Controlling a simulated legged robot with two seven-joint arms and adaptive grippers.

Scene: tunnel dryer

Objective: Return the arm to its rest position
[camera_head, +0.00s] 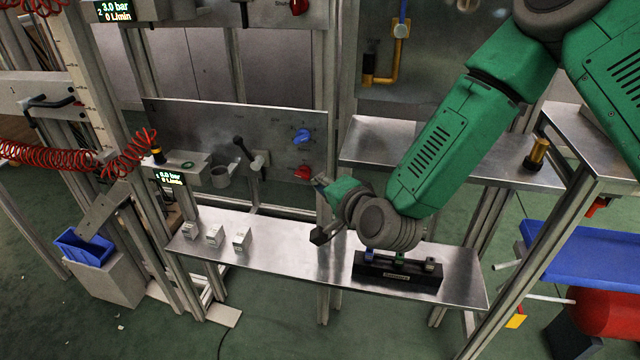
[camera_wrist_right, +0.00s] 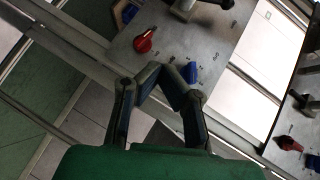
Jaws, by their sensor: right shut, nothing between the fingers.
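My right arm (camera_head: 440,155) is green with a grey wrist and reaches in from the upper right in the head view. Its gripper (camera_head: 319,183) is near the front of the grey metal panel, just right of and below the red knob (camera_head: 303,172). In the right wrist view the two dark fingers of the gripper (camera_wrist_right: 162,70) come together, shut and empty. The red knob (camera_wrist_right: 145,40) and the blue knob (camera_wrist_right: 191,72) lie beyond the fingers there. I cannot tell how close the fingertips are to the panel. My left gripper is not in view.
A metal shelf (camera_head: 290,255) runs below the arm, with small white boxes (camera_head: 214,236) and a black block (camera_head: 395,274) holding small coloured pieces. A lever (camera_head: 243,148) juts from the panel. Frame posts stand left and right. A brass cylinder (camera_head: 537,154) stands on the right shelf.

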